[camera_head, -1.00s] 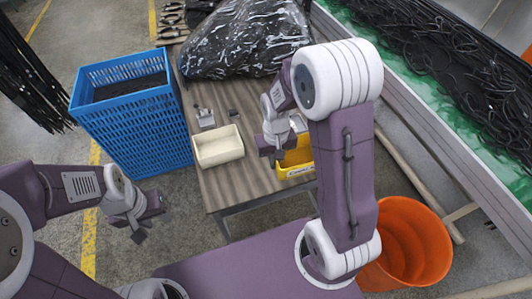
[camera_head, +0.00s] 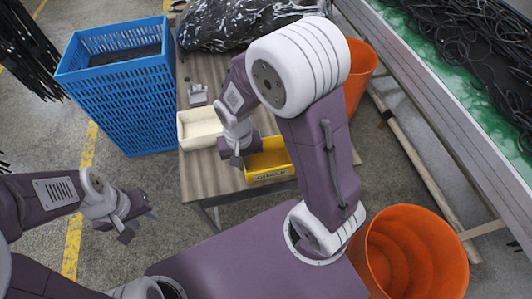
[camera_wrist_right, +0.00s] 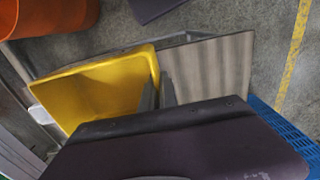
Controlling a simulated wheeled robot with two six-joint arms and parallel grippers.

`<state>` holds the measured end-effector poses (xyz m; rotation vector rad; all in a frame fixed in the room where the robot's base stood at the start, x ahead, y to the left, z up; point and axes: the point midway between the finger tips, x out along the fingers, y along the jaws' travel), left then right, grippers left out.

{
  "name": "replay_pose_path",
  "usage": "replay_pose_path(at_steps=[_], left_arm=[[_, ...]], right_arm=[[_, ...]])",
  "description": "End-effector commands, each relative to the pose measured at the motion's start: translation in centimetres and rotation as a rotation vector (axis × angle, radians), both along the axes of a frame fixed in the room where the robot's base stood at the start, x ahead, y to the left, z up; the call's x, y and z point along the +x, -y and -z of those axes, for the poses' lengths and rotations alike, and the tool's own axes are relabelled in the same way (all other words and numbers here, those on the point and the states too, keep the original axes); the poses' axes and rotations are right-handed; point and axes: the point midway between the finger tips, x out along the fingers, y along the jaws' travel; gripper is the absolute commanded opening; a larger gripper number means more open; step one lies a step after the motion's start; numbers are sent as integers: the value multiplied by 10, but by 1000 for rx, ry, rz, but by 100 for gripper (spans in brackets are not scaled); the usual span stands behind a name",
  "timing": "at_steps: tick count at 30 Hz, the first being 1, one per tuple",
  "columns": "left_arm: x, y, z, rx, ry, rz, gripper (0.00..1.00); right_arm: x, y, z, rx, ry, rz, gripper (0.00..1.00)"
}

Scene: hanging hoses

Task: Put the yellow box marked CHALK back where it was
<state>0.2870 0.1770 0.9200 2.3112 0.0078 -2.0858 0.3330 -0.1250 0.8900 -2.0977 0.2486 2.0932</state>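The yellow box (camera_head: 270,161) is open-topped, with dark lettering on its front that is too small to read surely. It is at the table's front edge, right of a cream tray (camera_head: 201,128); I cannot tell whether it touches the tabletop. My right gripper (camera_head: 238,160) is at the box's left side. In the right wrist view, the gripper's fingers (camera_wrist_right: 157,94) are close together at the rim of the yellow box (camera_wrist_right: 100,90), seemingly pinching its wall. My left gripper (camera_head: 139,226) is open and empty, above the floor left of the table.
A blue basket (camera_head: 120,95) stands left of the table (camera_head: 210,180). A small grey fixture (camera_head: 197,95) and a black plastic-wrapped bundle (camera_head: 240,25) are farther back. Orange buckets stand at the front right (camera_head: 412,255) and behind my right arm (camera_head: 359,75). A conveyor with hoses runs along the right.

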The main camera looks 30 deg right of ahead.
Motion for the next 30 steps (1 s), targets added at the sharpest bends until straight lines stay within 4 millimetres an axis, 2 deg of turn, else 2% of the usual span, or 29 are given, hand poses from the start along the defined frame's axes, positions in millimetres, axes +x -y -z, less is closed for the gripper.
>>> replay_pose_path(at_steps=[9,13,20,25,30], left_arm=[[0,0,2,0,0,0,36],[0,0,2,0,0,0,36],[0,0,2,0,0,0,36],[0,0,4,0,0,0,36],[0,0,4,0,0,0,36]], right_arm=[[68,42,48,0,-2,4,0],[90,54,63,0,-1,1,0],[98,59,70,0,-1,-1,0],[97,59,100,0,-4,-1,0],[98,59,108,0,0,-1,0]])
